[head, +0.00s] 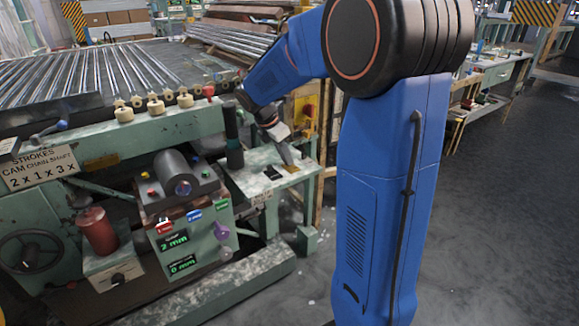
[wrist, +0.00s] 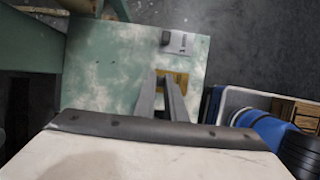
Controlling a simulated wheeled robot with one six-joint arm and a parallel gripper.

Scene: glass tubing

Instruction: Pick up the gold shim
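The gold shim (wrist: 182,80) is a small flat yellow-gold piece on the pale green worn shelf (wrist: 110,70). It shows in the wrist view just beyond and partly between my fingertips, and the right finger covers part of it. My gripper (wrist: 160,77) points down at the shelf with its two grey fingers apart and nothing held between them. In the head view the gold shim (head: 292,169) is a small patch near the shelf's right side, beside the tips of my gripper (head: 287,162). Whether the fingers touch the shim or shelf, I cannot tell.
A dark block (head: 272,173) lies on the shelf left of the shim. A dark upright cylinder (head: 233,140) stands at the shelf's left edge. The green machine with its control panel (head: 190,240) is to the left. Open grey floor (head: 490,220) lies to the right.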

